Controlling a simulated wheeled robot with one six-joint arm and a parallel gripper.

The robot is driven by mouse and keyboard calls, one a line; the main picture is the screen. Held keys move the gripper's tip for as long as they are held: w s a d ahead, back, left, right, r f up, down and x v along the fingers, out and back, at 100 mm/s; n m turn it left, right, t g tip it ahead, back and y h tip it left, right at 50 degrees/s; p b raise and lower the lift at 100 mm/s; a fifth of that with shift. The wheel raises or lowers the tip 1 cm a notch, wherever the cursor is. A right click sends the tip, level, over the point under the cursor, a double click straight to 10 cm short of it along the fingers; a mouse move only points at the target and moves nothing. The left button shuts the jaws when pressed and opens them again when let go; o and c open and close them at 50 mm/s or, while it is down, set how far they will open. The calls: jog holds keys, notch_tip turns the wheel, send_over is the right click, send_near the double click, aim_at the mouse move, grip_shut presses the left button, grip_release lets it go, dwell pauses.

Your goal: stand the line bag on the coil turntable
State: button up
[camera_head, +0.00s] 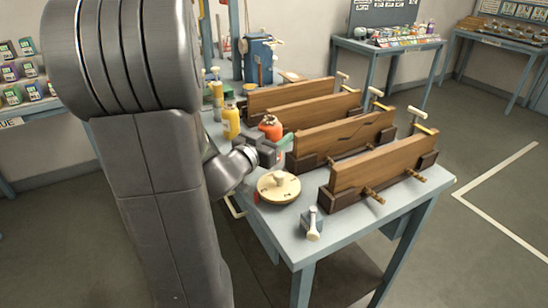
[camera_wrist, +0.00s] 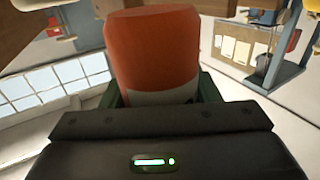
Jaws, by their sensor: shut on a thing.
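The line bag (camera_head: 270,124), an orange-red rounded body, is held up by my gripper (camera_head: 279,146), which is shut on it. It fills the upper middle of the wrist view (camera_wrist: 150,50), between the green fingers, with a pale and dark patch low on its side. The coil turntable (camera_head: 268,192) is a cream round disc with dark marks and a central knob, on the near part of the bench. My gripper and the bag are behind the turntable in the head view, apart from it.
Wooden boards in dark clamps (camera_head: 380,170) stand in rows to the right on the blue-grey bench (camera_head: 352,218). A yellow bottle (camera_head: 231,123) stands behind my gripper. A small grey block with a pale handle (camera_head: 312,226) is near the front edge.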

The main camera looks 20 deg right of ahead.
jog(key=shift+f+b, duration=0.4)
jog(key=shift+f, duration=1.9)
jog(key=shift+f, duration=0.2)
jog(key=o, duration=1.3)
jog(key=shift+c, duration=0.2)
jog(key=shift+r, duration=0.2)
jog(key=v, duration=1.2)
jog(key=shift+b, duration=0.3)
